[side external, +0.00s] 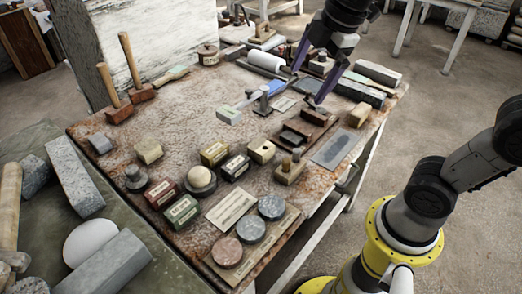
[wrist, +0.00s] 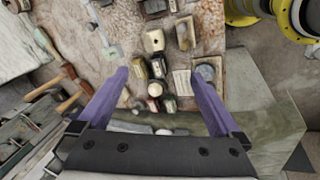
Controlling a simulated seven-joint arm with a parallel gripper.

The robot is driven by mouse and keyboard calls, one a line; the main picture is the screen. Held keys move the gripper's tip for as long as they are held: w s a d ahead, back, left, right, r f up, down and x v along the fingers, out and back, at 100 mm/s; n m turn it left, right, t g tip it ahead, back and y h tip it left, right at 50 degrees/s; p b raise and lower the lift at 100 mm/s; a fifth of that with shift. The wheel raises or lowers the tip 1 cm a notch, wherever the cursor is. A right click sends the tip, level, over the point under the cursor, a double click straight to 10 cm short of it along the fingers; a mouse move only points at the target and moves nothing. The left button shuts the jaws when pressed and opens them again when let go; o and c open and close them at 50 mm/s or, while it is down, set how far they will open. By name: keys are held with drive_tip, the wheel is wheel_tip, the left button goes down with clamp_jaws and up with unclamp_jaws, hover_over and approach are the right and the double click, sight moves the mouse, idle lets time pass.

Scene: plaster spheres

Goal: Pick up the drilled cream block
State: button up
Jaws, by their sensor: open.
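My gripper (side external: 306,87) is over the back right part of the table, behind and to the right of the block. Its purple fingers (wrist: 157,76) are spread wide with nothing held between them.
Labelled boxes (side external: 215,152) stand left of the block. A wooden piece with pegs (side external: 289,172) stands close on its right, and a dark wooden tray (side external: 296,134) behind it. Two mallets (side external: 117,107) stand at the back left. Bare tabletop lies behind the labelled boxes.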

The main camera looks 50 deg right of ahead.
drive_tip(key=w+f+n+g, duration=0.1)
drive_tip(key=w+f+n, duration=0.2)
drive_tip(key=w, duration=0.4)
drive_tip(key=n+g, duration=0.1)
drive_tip(key=g, duration=0.1)
approach(261, 145)
drive_tip(key=shift+g, duration=0.4)
drive_tip(key=f, duration=0.2)
drive_tip(key=a+f, duration=0.1)
drive_tip(key=f, duration=0.1)
drive_tip(key=shift+w+f, duration=0.1)
drive_tip(key=shift+w, duration=0.2)
drive_tip(key=shift+d+f, duration=0.25)
drive_tip(key=shift+f, duration=1.25)
drive_tip(key=shift+d+f, duration=0.2)
drive_tip(key=shift+f, duration=1.3)
drive_tip(key=shift+r, duration=0.1)
clamp_jaws()
